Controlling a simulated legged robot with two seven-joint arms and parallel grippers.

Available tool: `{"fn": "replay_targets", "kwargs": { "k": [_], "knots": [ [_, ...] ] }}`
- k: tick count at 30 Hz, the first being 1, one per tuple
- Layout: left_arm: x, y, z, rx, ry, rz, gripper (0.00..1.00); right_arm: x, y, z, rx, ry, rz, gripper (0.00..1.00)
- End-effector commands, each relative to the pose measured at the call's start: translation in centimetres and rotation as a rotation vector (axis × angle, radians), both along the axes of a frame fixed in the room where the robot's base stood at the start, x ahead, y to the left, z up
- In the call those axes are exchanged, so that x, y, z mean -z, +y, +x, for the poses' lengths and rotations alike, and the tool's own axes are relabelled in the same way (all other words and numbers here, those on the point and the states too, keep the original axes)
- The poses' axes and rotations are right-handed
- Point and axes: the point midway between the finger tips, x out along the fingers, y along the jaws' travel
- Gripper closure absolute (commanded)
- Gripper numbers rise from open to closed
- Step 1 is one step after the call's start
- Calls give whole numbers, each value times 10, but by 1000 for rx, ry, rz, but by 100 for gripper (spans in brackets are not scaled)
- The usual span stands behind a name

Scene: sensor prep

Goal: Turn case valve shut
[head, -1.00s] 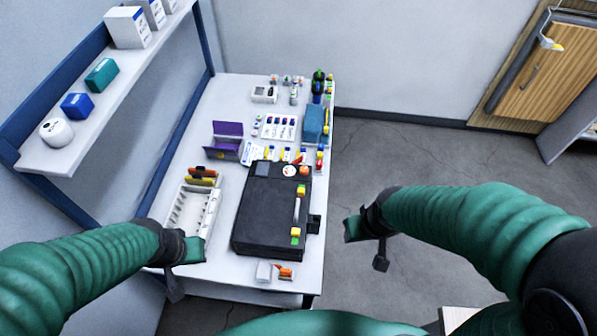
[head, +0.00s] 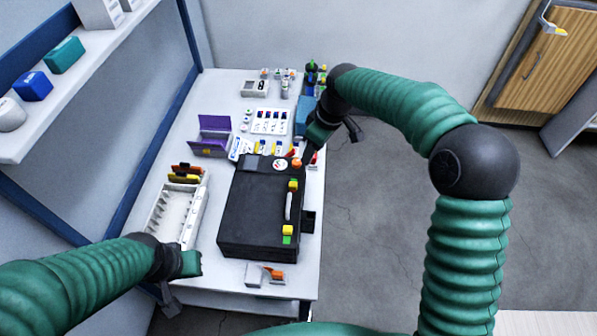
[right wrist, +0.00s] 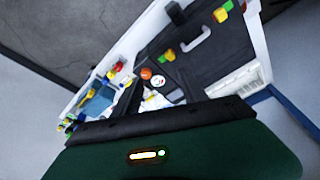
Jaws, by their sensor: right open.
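The black case (head: 262,215) lies on the white table with a pale handle and yellow-green latches on its right side. A small orange round knob (head: 297,163), which looks like the valve, sits at the case's far right corner beside a white round label (head: 280,164). The knob also shows in the right wrist view (right wrist: 146,73). My right gripper (head: 308,152) is open and empty, just beyond and above the knob; I cannot see it touching. My left gripper (head: 192,264) hangs near the table's near left part, by the white rack; its jaws are unclear.
A white slotted rack (head: 178,215) stands left of the case. A purple open box (head: 211,136), a card of vials (head: 271,121) and several small bottles stand farther back. A small white-and-orange item (head: 264,275) lies in front. Floor to the right is clear.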

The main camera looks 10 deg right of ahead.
Motion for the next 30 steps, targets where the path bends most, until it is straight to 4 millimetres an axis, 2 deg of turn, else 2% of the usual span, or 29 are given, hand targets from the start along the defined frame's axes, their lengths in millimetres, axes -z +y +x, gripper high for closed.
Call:
{"fn": "replay_targets", "kwargs": {
  "k": [1,3,5,9,13,27,30],
  "knots": [
    [25,0,0,0,0,0,100,17,-3,22,-50,-16,31,50],
    [36,0,0,0,0,0,100,16,-10,45,-122,-40,65,50],
    [42,0,0,0,0,0,100,14,-19,57,-163,-58,88,50],
    [46,0,0,0,0,0,100,9,-30,70,-207,-81,116,50],
    [48,0,0,0,-1,0,100,19,-27,72,-212,-81,116,50],
    [74,0,0,0,0,0,100,129,11,95,-210,-81,117,50],
    [78,0,0,0,0,0,100,147,17,99,-209,-81,116,50]
  ]
}}
